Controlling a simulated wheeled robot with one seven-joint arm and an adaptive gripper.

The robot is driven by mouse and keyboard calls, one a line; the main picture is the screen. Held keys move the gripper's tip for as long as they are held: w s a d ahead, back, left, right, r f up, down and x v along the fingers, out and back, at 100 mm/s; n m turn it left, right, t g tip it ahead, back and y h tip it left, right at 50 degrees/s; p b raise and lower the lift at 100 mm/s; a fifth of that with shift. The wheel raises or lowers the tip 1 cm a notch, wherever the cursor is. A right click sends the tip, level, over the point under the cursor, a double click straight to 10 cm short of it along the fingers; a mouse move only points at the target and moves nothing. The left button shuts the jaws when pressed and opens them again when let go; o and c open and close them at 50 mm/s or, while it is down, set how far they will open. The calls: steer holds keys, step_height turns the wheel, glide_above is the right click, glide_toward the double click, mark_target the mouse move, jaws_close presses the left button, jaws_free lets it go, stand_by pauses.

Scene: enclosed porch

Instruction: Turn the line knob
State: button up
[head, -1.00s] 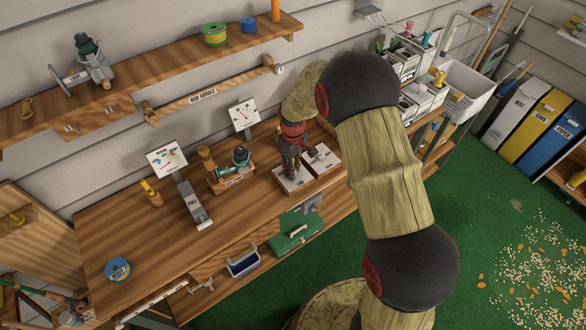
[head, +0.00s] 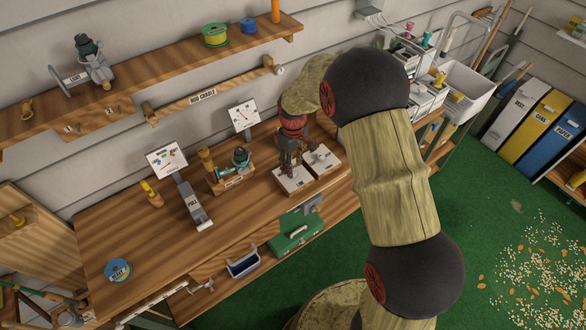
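My gripper (head: 288,168) points down over the left of two pale boxes (head: 292,181) on the wooden workbench. Its dark fingertips are at or just above the top of this box. They are too small to show whether they are apart or closed on anything, and a knob under them would be hidden. The right pale box (head: 321,160) has a small grey knob-like part on top and stands clear of the fingers. I cannot read a label on either box, so I cannot tell which one bears the line knob.
A small reel on a wooden stand (head: 231,173), a grey lever marked PULL (head: 194,205) and a blue-rimmed tin (head: 118,270) stand left on the workbench (head: 160,235). A green toolbox (head: 295,234) sits below the front edge. A shelf (head: 150,82) runs above.

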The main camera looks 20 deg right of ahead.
step_height(320, 180, up, 9)
stand_by(0.3)
stand_by(0.5)
steer(key=s+r+m+t+b, duration=0.2)
steer(key=s+r, duration=0.2)
steer(key=s, duration=0.6)
steer(key=s+r+m+t+b, duration=0.1)
steer(key=s+r+m+b, duration=0.1)
steer(key=s, duration=0.8)
steer(key=s+r+m+t+b, duration=0.2)
steer(key=s+r+b, duration=0.2)
steer(key=s, duration=0.6)
step_height(320, 180, up, 3)
steer(key=shift+f+m+t, duration=0.15)
steer(key=shift+m+t, duration=0.15)
stand_by(0.8)
